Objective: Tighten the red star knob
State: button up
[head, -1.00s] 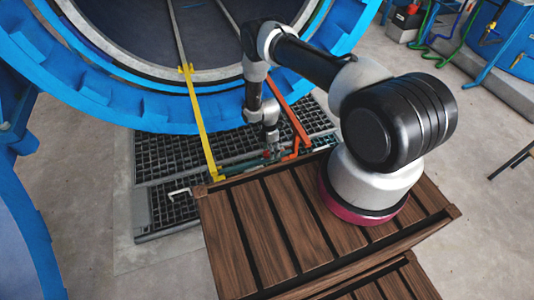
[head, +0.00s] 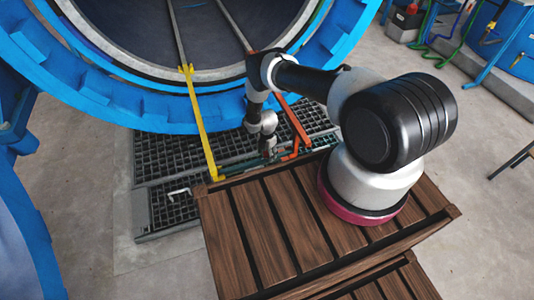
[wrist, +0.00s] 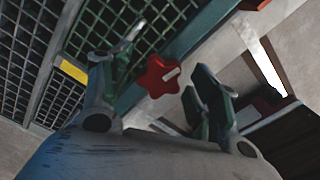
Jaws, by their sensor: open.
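In the head view my gripper (head: 268,152) hangs low by the green beam (head: 240,168) at the front of the vessel. The knob cannot be made out there.
A yellow bar (head: 201,125) and an orange bar (head: 294,122) run from the blue vessel ring (head: 110,92) on either side of my gripper. Dark metal grating (head: 165,155) lies below. A slatted wooden platform (head: 285,225) is in front. Another red piece (wrist: 252,4) shows at the wrist view's top.

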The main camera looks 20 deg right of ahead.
jog(key=c, duration=1)
